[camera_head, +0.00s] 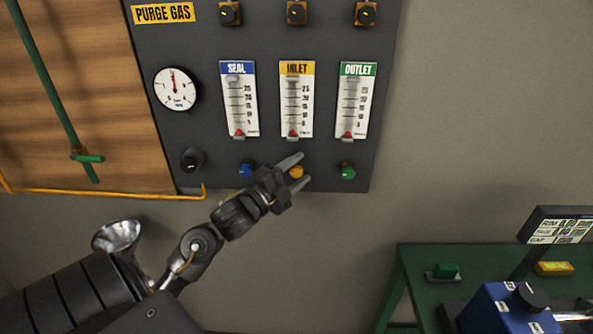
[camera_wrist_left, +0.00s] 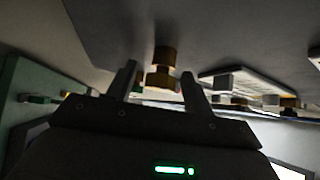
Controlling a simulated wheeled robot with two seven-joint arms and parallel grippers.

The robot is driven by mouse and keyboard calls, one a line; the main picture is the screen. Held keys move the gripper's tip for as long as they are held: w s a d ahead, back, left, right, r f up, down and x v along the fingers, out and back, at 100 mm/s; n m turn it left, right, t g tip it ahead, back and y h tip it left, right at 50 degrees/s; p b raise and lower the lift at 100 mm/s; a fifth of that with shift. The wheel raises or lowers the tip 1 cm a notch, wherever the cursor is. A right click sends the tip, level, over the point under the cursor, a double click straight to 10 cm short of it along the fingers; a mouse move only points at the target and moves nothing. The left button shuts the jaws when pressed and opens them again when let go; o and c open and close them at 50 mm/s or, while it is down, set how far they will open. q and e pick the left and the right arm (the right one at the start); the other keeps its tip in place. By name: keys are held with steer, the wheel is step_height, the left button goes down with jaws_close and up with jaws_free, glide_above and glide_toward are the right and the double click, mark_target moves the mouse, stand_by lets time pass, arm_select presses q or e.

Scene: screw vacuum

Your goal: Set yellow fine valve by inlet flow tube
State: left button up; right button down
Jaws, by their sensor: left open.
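The yellow fine valve (camera_head: 296,172) is a small round knob on the dark purge gas panel, below the inlet flow tube (camera_head: 296,105). The tube has a yellow INLET label, and its red float sits at the bottom of the scale. My left gripper (camera_head: 299,171) is open, with its fingertips close to the yellow knob. In the left wrist view the brass-yellow knob (camera_wrist_left: 162,70) appears between the two spread fingers, with gaps on both sides. I cannot tell how deep it sits between them. My right gripper is not in view.
A blue knob (camera_head: 246,171) and a green knob (camera_head: 348,171) flank the yellow one. A black knob (camera_head: 191,160) and a round gauge (camera_head: 175,89) are at the panel's left. A green bench (camera_head: 415,265) with a blue device (camera_head: 505,308) stands at lower right.

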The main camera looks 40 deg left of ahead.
arm_select(q)
steer(key=shift+c, duration=0.3)
steer(key=c, duration=0.9)
steer(key=shift+f+n+t+y+b, duration=0.3)
steer(key=shift+n+t+b, duration=0.5)
steer(key=shift+b, duration=0.4)
steer(key=n+t+y+b, duration=0.2)
steer(key=n+b, duration=0.1)
steer(key=n, duration=0.1)
steer(key=n+t+y+b, duration=0.1)
steer(key=n+y+b, duration=0.1)
steer(key=n+y, duration=0.2)
steer(key=shift+r+n, duration=0.15)
steer(key=shift+n, duration=0.55)
steer(key=shift+r+n+t+y+b, duration=0.1)
steer(key=shift+n+t+y+b, duration=0.4)
steer(key=shift+n+y, duration=1.6)
steer(key=shift+n+g+y+b, duration=0.3)
steer(key=shift+n+g+y, duration=0.2)
steer(key=shift+n, duration=0.2)
steer(key=shift+n+y, duration=0.3)
